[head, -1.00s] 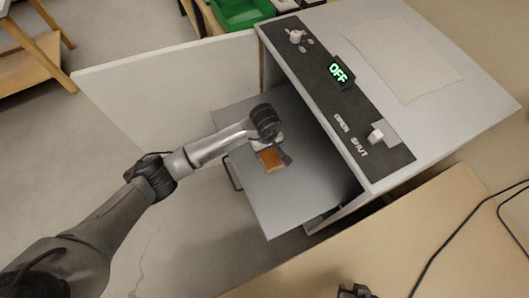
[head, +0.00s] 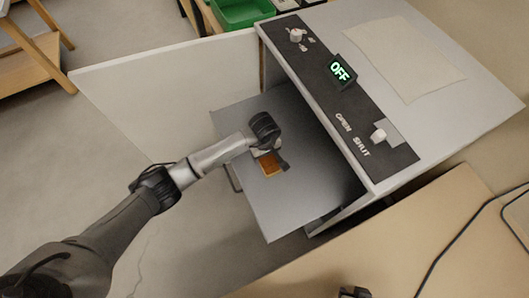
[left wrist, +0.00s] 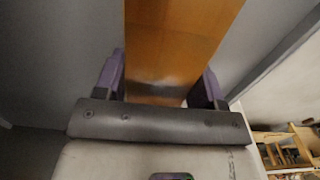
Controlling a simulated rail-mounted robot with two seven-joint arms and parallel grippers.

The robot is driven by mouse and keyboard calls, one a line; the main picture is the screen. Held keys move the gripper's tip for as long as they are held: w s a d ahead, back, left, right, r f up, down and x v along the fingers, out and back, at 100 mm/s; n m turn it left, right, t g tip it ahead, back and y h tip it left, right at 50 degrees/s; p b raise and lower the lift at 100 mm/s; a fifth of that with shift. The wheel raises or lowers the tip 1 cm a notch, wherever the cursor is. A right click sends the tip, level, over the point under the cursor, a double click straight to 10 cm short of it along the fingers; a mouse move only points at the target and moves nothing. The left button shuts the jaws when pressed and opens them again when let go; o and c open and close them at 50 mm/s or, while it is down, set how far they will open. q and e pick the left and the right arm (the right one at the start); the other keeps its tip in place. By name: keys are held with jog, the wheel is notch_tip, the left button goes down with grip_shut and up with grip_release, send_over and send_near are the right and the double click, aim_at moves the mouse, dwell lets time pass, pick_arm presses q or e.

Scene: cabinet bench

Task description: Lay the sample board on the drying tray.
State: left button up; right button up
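The sample board (head: 270,165) is a small orange-brown rectangle over the grey drying tray (head: 295,215), which sticks out of the cabinet's open front. My left gripper (head: 270,158) is over the middle of the tray. In the left wrist view, the board (left wrist: 175,40) runs between the two purple-grey fingers of my left gripper (left wrist: 160,85), which sit close against its side edges. The gripper looks shut on it. The board is at or just above the tray; I cannot tell whether it touches. A small dark part of my right gripper (head: 354,292) shows at the bottom edge.
The white cabinet (head: 445,60) has a black panel with a lit OFF display (head: 341,71) and a knob (head: 378,135) by OPEN and SHUT. Its white door (head: 165,95) stands open at left. A tan bench (head: 420,235) lies front right. Bare tray surrounds the board.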

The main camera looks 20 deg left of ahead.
pick_arm(q)
jog(key=o, duration=0.5)
pick_arm(e)
jog(key=shift+a, duration=0.1)
pick_arm(q)
jog(key=shift+r+p, duration=0.25)
jog(key=shift+p, duration=0.05)
pick_arm(e)
jog(key=shift+r, duration=0.25)
notch_tip(320, 180, up, 2)
jog(key=shift+r+p, duration=0.1)
jog(key=shift+p, duration=0.95)
pick_arm(q)
jog(key=shift+r, duration=5.95)
